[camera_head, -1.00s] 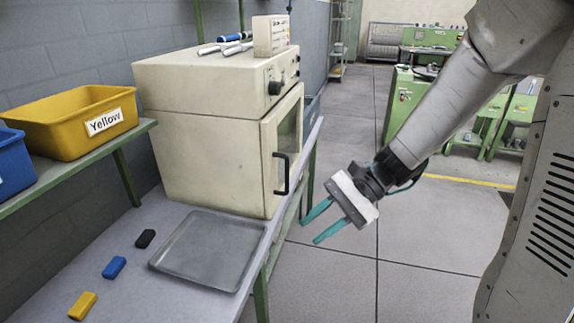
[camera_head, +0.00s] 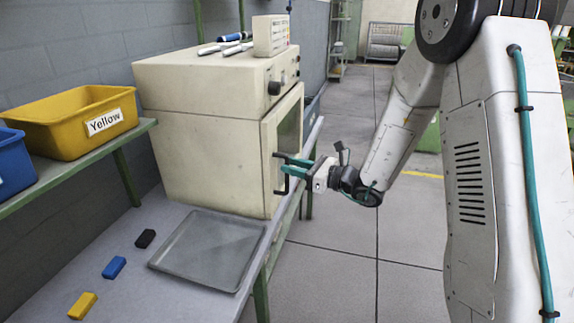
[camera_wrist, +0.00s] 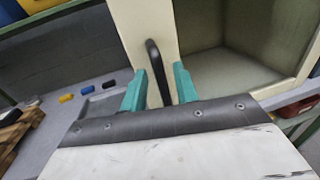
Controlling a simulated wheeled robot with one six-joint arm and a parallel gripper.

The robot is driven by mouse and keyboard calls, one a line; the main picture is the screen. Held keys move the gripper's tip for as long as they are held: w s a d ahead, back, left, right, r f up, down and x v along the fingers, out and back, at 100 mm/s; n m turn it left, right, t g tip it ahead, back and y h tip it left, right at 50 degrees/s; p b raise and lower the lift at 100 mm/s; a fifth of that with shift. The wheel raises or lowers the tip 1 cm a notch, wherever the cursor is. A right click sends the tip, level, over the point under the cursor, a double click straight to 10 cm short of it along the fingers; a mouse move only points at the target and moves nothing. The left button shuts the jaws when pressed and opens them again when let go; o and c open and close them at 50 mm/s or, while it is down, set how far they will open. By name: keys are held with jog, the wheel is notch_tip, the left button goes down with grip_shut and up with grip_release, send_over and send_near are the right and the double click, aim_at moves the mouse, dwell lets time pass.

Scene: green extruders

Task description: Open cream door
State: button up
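The cream door (camera_head: 284,135) is on the right-facing front of the cream oven (camera_head: 200,140) and looks closed in the head view. It has a window and a black vertical handle (camera_head: 285,172). In the wrist view the handle (camera_wrist: 158,72) stands between the two teal fingers of my gripper (camera_wrist: 160,92). The fingers are apart, one on each side of the handle, with gaps showing. In the head view my gripper (camera_head: 285,172) points left at the handle. The door's window (camera_wrist: 230,70) fills the right of the wrist view.
A grey tray (camera_head: 208,282) lies on the bench before the oven. Black (camera_head: 146,239), blue (camera_head: 114,267) and yellow (camera_head: 82,305) blocks lie to its left. A yellow bin (camera_head: 60,140) stands on the left shelf. The floor right of the bench is open.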

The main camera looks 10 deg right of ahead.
jog(key=shift+x, duration=1.2)
grip_shut()
